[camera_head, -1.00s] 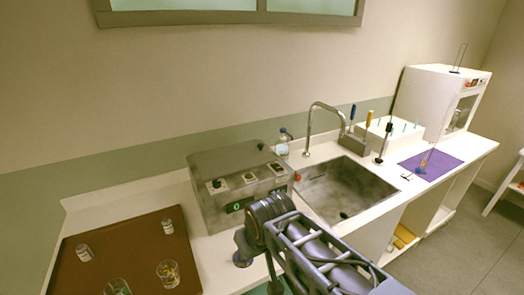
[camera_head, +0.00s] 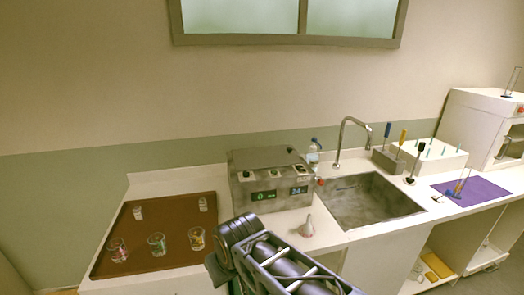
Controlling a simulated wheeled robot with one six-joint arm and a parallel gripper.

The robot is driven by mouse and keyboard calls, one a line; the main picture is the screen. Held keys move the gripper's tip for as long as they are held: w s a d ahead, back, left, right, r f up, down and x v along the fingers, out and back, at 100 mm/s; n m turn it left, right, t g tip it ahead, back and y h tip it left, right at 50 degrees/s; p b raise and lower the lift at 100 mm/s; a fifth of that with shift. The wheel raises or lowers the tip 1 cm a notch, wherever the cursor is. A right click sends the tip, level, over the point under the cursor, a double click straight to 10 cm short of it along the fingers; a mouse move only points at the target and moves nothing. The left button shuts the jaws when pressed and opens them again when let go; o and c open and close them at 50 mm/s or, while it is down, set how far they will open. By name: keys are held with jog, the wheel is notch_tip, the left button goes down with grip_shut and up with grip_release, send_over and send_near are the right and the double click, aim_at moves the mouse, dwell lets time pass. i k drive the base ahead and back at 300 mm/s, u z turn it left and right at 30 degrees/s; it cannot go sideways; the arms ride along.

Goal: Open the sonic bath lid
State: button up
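The sonic bath (camera_head: 270,193) is a grey metal box on the counter, left of the sink, with knobs and green displays on its front. Its flat grey lid (camera_head: 262,157) on top looks shut. My arm reaches in from the bottom of the view, in front of the bath and below it in the picture. My gripper's fingertips cannot be made out, so I cannot tell whether it is open or shut. The arm does not visibly touch the bath.
A brown tray (camera_head: 127,232) with several small glasses and bottles lies left of the bath. A small funnel-like item (camera_head: 307,226) stands in front of it. A bottle (camera_head: 313,152), the faucet (camera_head: 352,135) and the sink (camera_head: 368,200) are to the right. A purple mat (camera_head: 470,190) lies further right.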

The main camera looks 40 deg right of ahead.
aim_at(273, 156)
jog(key=u, duration=0.25)
jog(key=k, duration=0.6)
jog(key=z, duration=1)
jog(key=i, duration=1)
